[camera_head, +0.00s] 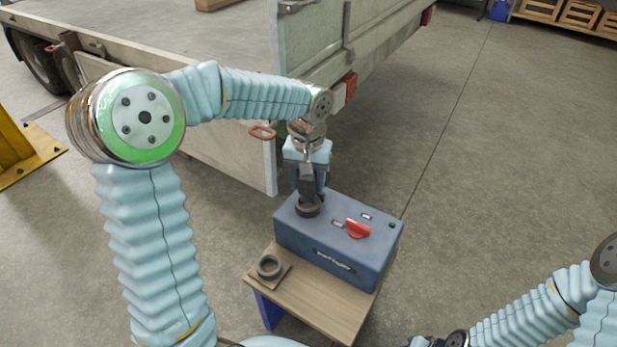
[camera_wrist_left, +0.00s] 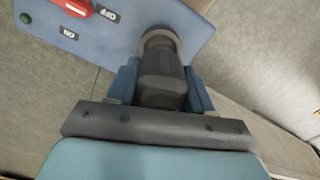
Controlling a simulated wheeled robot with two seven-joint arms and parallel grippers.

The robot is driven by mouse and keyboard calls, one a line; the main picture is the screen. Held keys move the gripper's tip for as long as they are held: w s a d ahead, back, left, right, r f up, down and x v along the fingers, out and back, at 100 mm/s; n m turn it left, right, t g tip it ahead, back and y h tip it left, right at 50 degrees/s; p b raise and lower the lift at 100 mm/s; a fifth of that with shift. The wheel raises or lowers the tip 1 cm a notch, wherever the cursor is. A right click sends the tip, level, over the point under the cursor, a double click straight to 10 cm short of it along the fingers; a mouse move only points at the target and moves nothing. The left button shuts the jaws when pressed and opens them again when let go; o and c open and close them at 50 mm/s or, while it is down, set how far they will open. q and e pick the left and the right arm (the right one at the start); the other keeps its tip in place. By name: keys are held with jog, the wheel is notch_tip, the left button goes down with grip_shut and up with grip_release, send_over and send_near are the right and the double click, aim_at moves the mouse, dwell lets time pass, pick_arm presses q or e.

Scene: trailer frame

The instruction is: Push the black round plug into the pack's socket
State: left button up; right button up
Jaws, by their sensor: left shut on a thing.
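The blue pack (camera_head: 330,245) sits on a small wooden table, with a red switch handle (camera_head: 357,229) on its top. My left gripper (camera_head: 308,190) points down over the left part of the pack's top and is shut on the black plug (camera_head: 306,172). In the left wrist view the plug (camera_wrist_left: 162,75) stands between the fingers, its round end at a grey ring-shaped socket (camera_wrist_left: 160,40) on the pack (camera_wrist_left: 120,30). The plug's end hides the inside of the socket, so I cannot tell how deep it sits. My right gripper is not clearly visible.
A square holder with a dark ring (camera_head: 269,267) lies on the wooden table (camera_head: 325,303), left of the pack. The trailer (camera_head: 210,150) with its upright side panel stands behind. A yellow post base (camera_head: 25,160) is at far left. The floor at right is clear.

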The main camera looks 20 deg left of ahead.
aim_at(308, 192)
dwell(0.4)
pick_arm(q)
jog(key=shift+f, duration=0.3)
jog(key=shift+f+b, duration=0.5)
jog(key=shift+b, duration=0.05)
jog(key=shift+f, duration=0.1)
jog(key=shift+f+b, duration=0.4)
jog(key=shift+f, duration=0.1)
jog(key=shift+f+b, duration=0.45)
jog(key=shift+f, duration=0.2)
dwell(0.6)
